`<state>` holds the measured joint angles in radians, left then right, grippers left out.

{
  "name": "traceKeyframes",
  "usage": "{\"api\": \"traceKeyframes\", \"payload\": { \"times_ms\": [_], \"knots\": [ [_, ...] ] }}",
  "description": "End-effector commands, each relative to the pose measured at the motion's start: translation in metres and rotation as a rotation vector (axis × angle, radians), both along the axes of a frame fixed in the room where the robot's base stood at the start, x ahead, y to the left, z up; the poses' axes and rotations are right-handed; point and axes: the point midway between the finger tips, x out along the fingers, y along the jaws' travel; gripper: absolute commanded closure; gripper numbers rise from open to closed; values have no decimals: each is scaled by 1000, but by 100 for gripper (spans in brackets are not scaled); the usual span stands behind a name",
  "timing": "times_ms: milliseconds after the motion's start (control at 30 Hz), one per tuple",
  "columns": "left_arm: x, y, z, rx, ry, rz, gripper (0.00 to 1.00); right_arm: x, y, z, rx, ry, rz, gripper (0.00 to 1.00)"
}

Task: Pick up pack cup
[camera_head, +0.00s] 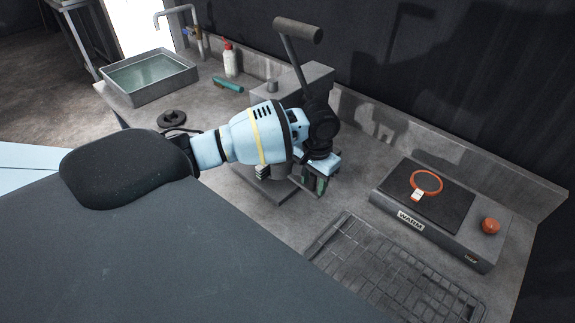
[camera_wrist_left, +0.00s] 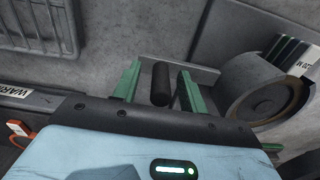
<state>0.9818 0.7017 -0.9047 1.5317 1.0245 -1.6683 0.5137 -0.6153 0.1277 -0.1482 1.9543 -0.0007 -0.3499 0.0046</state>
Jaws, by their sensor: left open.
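No thing can be surely told as the pack cup. My left gripper (camera_head: 316,182) is over the bench, in front of the lever-topped grey block. In the left wrist view its two green fingers (camera_wrist_left: 159,85) are open, one on each side of a short dark upright cylinder (camera_wrist_left: 161,82). The cylinder appears to stand between the fingers, with gaps on both sides; whether it is part of the cup I cannot tell. A round grey cup-like part (camera_wrist_left: 268,100) with a dark centre is to the right of the fingers. My arm hides much of this area in the head view.
A grey warming plate (camera_head: 441,210) with an orange ring (camera_head: 426,181) and an orange knob (camera_head: 490,226) is at the right. A wire rack (camera_head: 393,272) lies in front. The lever (camera_head: 297,62) rises behind my gripper. A water basin (camera_head: 149,77) and white bottle (camera_head: 229,62) are at the left.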

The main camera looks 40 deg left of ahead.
Motion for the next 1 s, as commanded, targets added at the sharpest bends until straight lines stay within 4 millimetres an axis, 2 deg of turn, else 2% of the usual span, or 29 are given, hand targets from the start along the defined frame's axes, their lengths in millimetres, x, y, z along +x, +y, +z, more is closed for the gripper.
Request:
{"api": "traceKeyframes", "payload": {
  "times_ms": [100, 400, 433, 833, 1000],
  "knots": [
    [0, 0, 1, 1, -2, 0, 59, 1, 0, 2, 1, -4, 0, 55],
    [0, 0, 2, 1, -2, 1, 98, 2, 0, 2, 1, -5, 0, 55],
    [0, 0, 2, 1, -2, 1, 100, 2, 0, 2, 1, -5, 0, 55],
    [1, 1, 5, 0, -5, 1, 100, 2, 1, 2, 2, -5, -1, 55],
    [2, 1, 18, 0, -7, 1, 100, 2, 1, 3, 2, -6, -2, 55]
  ]
}}
